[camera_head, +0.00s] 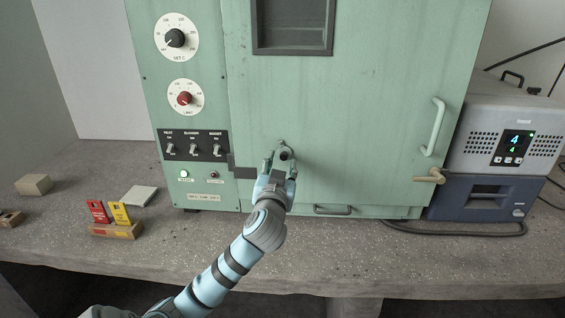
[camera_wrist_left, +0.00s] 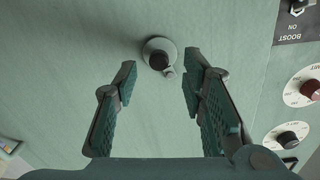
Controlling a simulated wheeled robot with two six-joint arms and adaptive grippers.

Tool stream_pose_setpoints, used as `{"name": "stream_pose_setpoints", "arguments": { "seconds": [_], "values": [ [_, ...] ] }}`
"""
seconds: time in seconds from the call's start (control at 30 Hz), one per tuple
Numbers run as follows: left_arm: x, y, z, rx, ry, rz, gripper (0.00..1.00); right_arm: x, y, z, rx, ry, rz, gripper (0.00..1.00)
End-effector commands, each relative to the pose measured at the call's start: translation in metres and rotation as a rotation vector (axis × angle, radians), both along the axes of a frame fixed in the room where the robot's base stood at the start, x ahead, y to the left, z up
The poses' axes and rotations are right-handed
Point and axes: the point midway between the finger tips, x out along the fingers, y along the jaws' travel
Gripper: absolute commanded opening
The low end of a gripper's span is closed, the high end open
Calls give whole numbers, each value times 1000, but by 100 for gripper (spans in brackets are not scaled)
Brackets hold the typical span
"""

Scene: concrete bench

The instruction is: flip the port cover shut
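The port (camera_head: 285,153) is a small round fitting with a dark centre on the pale green door of the cabinet (camera_head: 350,130). In the left wrist view, which is upside down, the port (camera_wrist_left: 158,50) has a pale rim, a dark centre and a small lug at its edge. I cannot clearly tell the cover from the rest of the fitting. My left gripper (camera_head: 280,168) is open and empty in front of the port. Its two fingers (camera_wrist_left: 161,76) stand apart on either side of the port in the wrist view. My right gripper is not in view.
A door handle (camera_head: 436,127) and a tan latch (camera_head: 429,175) are at the right. Switches (camera_head: 194,146) and dials (camera_head: 176,38) are at the left. A holder with red and yellow tags (camera_head: 118,230) stands on the bench (camera_head: 250,262). A grey instrument (camera_head: 510,125) stands at the right.

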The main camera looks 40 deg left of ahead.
Motion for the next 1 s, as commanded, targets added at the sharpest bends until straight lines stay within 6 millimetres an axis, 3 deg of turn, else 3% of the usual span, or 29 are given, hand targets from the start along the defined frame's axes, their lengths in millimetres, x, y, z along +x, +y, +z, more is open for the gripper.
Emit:
{"name": "stream_pose_setpoints", "arguments": {
  "seconds": [0.2, 0.47, 0.73, 0.87, 1.0],
  "values": [
    [25, 17, 0, 0, 0, -1, 38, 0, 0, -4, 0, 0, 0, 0],
    [27, 18, 0, 0, 0, -2, 38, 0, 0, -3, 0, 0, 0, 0],
    [27, 18, -1, 1, 1, -2, 0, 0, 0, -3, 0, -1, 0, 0],
    [27, 18, 0, 6, 7, -2, 0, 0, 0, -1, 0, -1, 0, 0],
    [24, 21, 5, 100, 85, -1, 0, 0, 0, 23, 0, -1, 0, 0]
  ]
}}
